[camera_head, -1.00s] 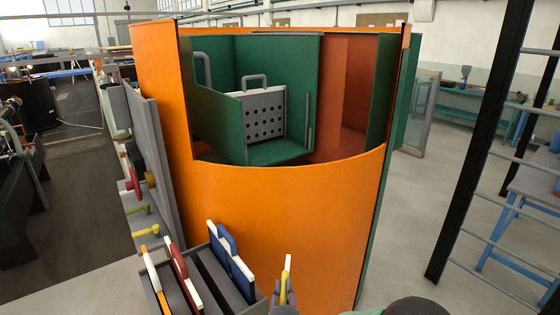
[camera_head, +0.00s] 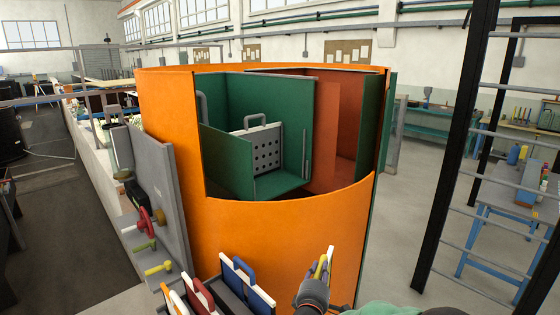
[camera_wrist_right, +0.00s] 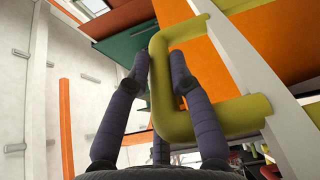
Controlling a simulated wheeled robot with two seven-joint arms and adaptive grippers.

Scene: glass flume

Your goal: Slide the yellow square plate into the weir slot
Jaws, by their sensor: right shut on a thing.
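The yellow plate shows nearly edge-on in the head view (camera_head: 327,265), with a white edge, tilted at the bottom centre. My right gripper (camera_head: 318,285) is shut on its handle, in front of the orange curved wall. In the right wrist view my right gripper (camera_wrist_right: 158,78) has its dark fingers on both sides of the thick yellow handle (camera_wrist_right: 172,112). The green channel (camera_head: 285,185) lies beyond the wall's cut-out, with a grey upright rail (camera_head: 306,150) on its side. I cannot tell whether that rail is the weir slot. My left gripper is not in view.
A grey perforated plate (camera_head: 262,152) with a handle stands in the channel. The orange wall (camera_head: 270,235) curves between it and my gripper. A rack with red (camera_head: 199,293) and blue (camera_head: 247,277) handled plates is at the bottom. A grey panel with coloured knobs (camera_head: 158,195) stands left.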

